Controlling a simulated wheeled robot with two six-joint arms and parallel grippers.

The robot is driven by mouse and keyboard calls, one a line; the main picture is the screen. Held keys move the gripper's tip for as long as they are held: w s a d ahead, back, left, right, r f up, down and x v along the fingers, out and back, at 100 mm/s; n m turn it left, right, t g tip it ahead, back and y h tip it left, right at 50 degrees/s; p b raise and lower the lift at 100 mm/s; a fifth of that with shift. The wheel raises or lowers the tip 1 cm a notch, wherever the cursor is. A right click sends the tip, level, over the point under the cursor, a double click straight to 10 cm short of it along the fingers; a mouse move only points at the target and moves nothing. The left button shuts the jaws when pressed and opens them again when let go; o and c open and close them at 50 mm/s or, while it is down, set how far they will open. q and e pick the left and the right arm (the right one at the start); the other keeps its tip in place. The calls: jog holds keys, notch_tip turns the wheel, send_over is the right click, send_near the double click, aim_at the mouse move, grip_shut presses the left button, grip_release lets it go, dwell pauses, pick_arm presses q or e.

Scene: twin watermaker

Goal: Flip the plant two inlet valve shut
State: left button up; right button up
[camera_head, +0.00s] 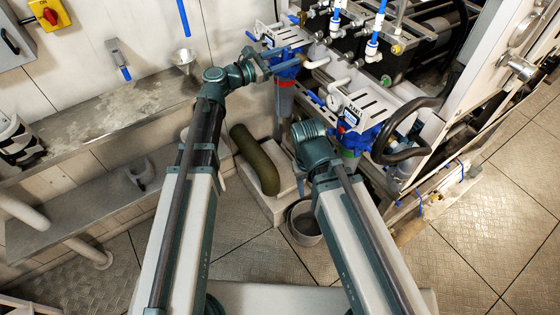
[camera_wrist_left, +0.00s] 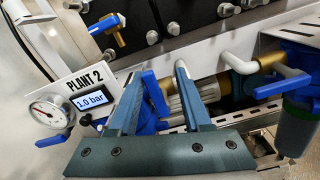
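The plant two panel, labelled PLANT 2 (camera_wrist_left: 88,78), carries a round gauge (camera_wrist_left: 48,112) and a display reading 1.0 bar (camera_wrist_left: 90,98). In the left wrist view, a blue lever handle (camera_wrist_left: 155,93) stands between the fingers of my left gripper (camera_wrist_left: 160,68), nearer the left finger. The fingers are apart; I cannot tell whether one touches the lever. No label marks this lever as the inlet valve. In the head view my left gripper (camera_head: 284,58) is over the blue plant two housing (camera_head: 286,72), partly hiding it.
More blue handles sit close by: one on a brass fitting (camera_wrist_left: 106,23), one at the right (camera_wrist_left: 284,84), one below the gauge (camera_wrist_left: 54,139). A PLANT 1 panel (camera_head: 356,113) and a black hose (camera_head: 402,153) lie to the right. A bucket (camera_head: 305,222) stands on the floor.

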pick_arm(q)
jog(key=v, duration=1.4)
jog(key=s+d+f+m+g+y+p, duration=0.2)
jog(key=s+d+f+m+g+y, duration=0.1)
jog(key=s+d+f+m+g, duration=0.55)
jog(key=s+d+f+m+g+y+p, duration=0.1)
jog(key=s+d+f+m+g+y, duration=0.1)
jog(key=s+f+m+y, duration=0.6)
jog(key=shift+s+f+m+p, duration=0.4)
jog(key=shift+s+m, duration=0.6)
jog(key=shift+m, duration=1.25)
jog(key=shift+d, duration=0.1)
jog(key=s+a+m+y, duration=0.1)
jog(key=m+y, duration=0.1)
jog(key=s+a+m+y+p, duration=0.1)
jog(key=s+a+m+y, duration=0.1)
jog(key=m+y, duration=0.1)
jog(key=shift+s+a+r, duration=0.15)
jog(key=shift+r, duration=0.05)
